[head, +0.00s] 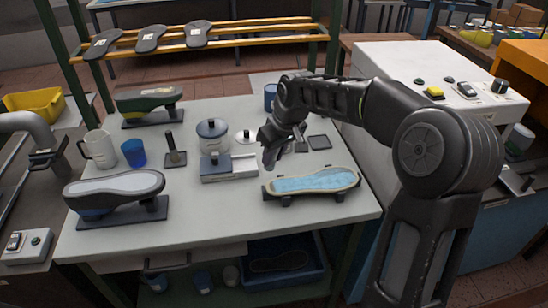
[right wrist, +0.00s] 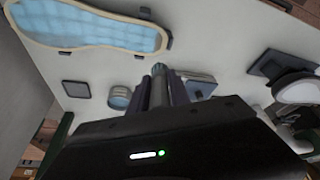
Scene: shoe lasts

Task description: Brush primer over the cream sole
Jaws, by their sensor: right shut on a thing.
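The sole (head: 312,182) with a cream rim and a pale blue, patchy surface lies in a dark cradle at the table's front right. It also shows in the right wrist view (right wrist: 92,27), where the blue shows a grid-like pattern. My right gripper (head: 270,147) is above the table, left of and behind the sole, apart from it. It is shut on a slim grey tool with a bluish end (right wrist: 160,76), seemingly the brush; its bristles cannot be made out.
A lidded pot (head: 212,135), a grey flat-topped box (head: 230,168), a blue cup (head: 133,153) and a white jug (head: 100,150) stand on the white table (head: 220,220). A pale-soled last (head: 115,187) is front left. A white machine (head: 430,65) borders the right.

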